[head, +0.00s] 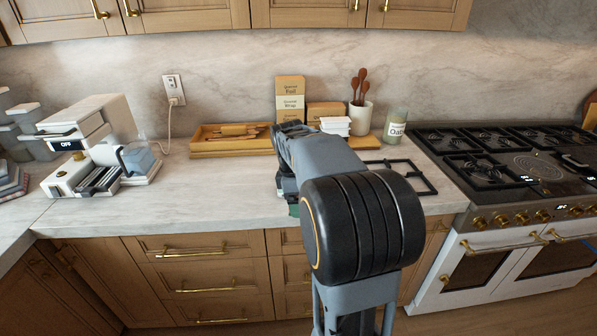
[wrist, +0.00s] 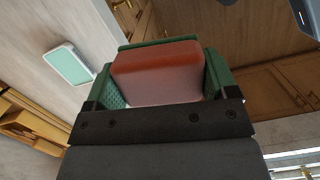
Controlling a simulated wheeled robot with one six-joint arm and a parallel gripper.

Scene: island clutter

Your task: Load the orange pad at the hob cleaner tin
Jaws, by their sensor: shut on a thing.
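An orange-red block-shaped pad (wrist: 158,72) fills the space between the green jaws of my gripper (wrist: 163,78) in the wrist view. The jaws are shut on it and it is held above the counter edge. In the head view my arm covers the pad, and only a bit of green shows at the counter's front edge. A pale green square thing with a white rim (wrist: 68,64) lies on the counter to the left of my gripper in the wrist view. I cannot tell whether it is the hob cleaner tin; no readable tin label shows.
A wooden tray (head: 225,153), a utensil crock (head: 361,117), a labelled jar (head: 396,126) and upright boxes (head: 290,98) stand along the wall. A coffee machine (head: 95,145) is at left, a hob (head: 510,160) at right. The counter (head: 215,195) left of my arm is clear.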

